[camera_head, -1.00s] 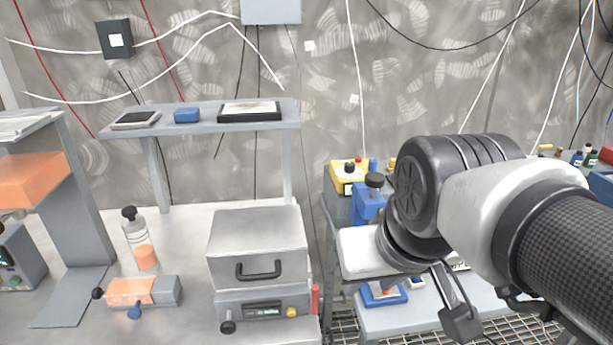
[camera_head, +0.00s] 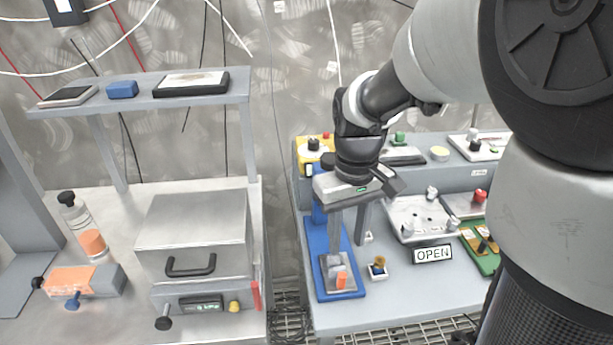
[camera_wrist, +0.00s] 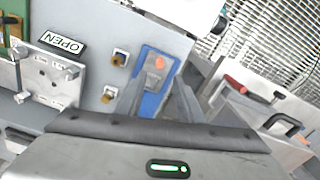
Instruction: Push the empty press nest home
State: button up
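The blue press (camera_head: 324,262) stands on the right-hand bench, and my arm hides much of its upper part. A grey nest (camera_head: 329,268) with an orange piece on its front end sits on the blue base. The nest also shows in the wrist view (camera_wrist: 153,78), between my fingers. I cannot tell whether the orange piece is part of the nest. My gripper (camera_head: 349,240) points down over the press, its two fingers apart with nothing held between them. The left finger looks close to the nest; contact cannot be told.
Two small blocks with brass-coloured tops, one of them here (camera_head: 377,270), stand right of the press. Further right are an OPEN sign (camera_head: 432,254), a metal fixture plate (camera_head: 414,216) and a green board (camera_head: 484,257). A metal box (camera_head: 192,235) stands on the left bench, across a gap.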

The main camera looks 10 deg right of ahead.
aim_at(343, 275)
notch_tip(343, 275, down, 12)
jog(key=b, duration=0.2)
jog(key=shift+f+b, duration=0.2)
jog(key=shift+b, duration=0.2)
grip_shut()
